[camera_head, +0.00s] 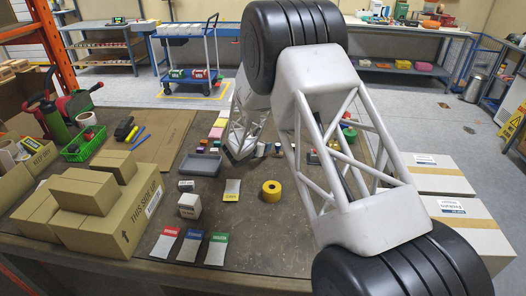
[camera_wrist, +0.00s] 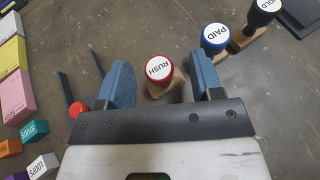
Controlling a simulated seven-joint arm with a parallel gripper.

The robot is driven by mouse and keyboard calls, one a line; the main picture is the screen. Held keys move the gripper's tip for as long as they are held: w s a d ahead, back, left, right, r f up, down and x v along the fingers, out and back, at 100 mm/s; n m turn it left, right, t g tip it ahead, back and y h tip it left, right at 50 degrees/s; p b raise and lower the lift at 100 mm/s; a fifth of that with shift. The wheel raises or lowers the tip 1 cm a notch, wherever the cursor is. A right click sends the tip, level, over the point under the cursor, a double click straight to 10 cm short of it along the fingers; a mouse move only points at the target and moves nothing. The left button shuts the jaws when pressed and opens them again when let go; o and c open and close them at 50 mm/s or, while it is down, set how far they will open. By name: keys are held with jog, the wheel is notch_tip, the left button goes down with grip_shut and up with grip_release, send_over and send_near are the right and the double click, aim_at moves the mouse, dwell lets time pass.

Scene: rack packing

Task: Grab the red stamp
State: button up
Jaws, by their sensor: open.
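The red stamp (camera_wrist: 159,70) has a round red head with a white top reading "RUSH" and a wooden base. My gripper is open, and a gap shows between each finger and the stamp's head. In the head view my gripper (camera_head: 238,156) is low over the middle of the workbench, partly hidden by my own arm. I cannot pick out the red stamp there.
A blue "PAID" stamp (camera_wrist: 215,36) stands right of my right finger, with a black "HOLD" stamp (camera_wrist: 262,12) beyond. A small red round object (camera_wrist: 77,109) lies left of my left finger. Coloured blocks (camera_wrist: 14,92) line the left. A yellow tape roll (camera_head: 271,190) sits in front.

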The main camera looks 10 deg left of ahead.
jog(key=shift+x, duration=1.65)
jog(key=shift+f, duration=0.1)
jog(key=shift+c, duration=0.2)
jog(key=c, duration=1)
